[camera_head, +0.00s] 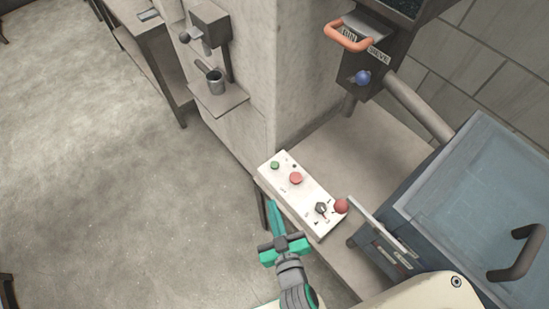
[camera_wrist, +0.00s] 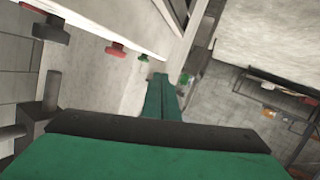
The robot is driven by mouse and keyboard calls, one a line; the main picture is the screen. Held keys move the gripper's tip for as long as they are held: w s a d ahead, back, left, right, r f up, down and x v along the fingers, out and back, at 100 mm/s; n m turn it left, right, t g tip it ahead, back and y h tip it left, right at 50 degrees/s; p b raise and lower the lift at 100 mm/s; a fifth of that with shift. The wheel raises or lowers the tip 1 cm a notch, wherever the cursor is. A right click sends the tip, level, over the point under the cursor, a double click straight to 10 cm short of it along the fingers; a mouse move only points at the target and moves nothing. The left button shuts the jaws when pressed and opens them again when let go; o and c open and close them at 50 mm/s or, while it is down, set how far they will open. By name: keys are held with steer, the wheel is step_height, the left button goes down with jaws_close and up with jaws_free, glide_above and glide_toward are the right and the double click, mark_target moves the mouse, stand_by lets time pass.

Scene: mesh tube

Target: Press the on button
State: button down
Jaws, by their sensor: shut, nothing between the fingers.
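A white control panel (camera_head: 318,205) lies on the bench in the head view. It carries a small green button (camera_head: 275,165) near its far left end, a larger red button (camera_head: 296,178), and a dark rotary knob (camera_head: 321,208) towards its near end. Its labels are too small to read. My gripper (camera_head: 270,205) is shut and empty, just left of the panel's edge and apart from the buttons. In the wrist view, my shut fingertips (camera_wrist: 160,78) are below and right of the green button (camera_wrist: 143,58). The red button (camera_wrist: 115,49) is farther left.
A red ball-ended lever (camera_head: 341,206) stands by the panel's near right edge. A clear-lidded machine (camera_head: 470,180) is on the right. A box with an orange handle (camera_head: 347,36) and a blue knob (camera_head: 362,77) is above the bench. Open floor (camera_head: 110,160) lies left.

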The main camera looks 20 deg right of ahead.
steer(key=w+d+r+m+h, duration=0.1)
steer(key=w+d, duration=0.2)
steer(key=w, duration=0.1)
steer(key=w+d+r+m+h, duration=0.1)
steer(key=w+d+r+h, duration=0.1)
steer(key=w+d, duration=0.2)
steer(key=w+d+r+m+h, duration=0.1)
steer(key=w+d, duration=0.3)
steer(key=w, duration=0.1)
steer(key=shift+w+d+r+g+h, duration=0.15)
steer(key=shift+d+r+g+h, duration=0.15)
steer(key=shift+h, duration=0.1)
steer(key=w+d+r+m+g+h, duration=0.5)
steer(key=w+d+r+m+g, duration=0.15)
steer(key=d+m, duration=0.45)
steer(key=s+a+r+m+g+y, duration=0.2)
steer(key=a+m+g+y, duration=0.2)
steer(key=a+m, duration=0.4)
steer(key=s+a+r+m+g+y, duration=0.2)
steer(key=a+m+y, duration=0.5)
steer(key=m, duration=0.4)
steer(key=shift+s+a+r+g+y, duration=0.25)
steer(key=shift+s+a+g, duration=0.3)
steer(key=shift+a+g, duration=0.4)
steer(key=shift+d, duration=0.1)
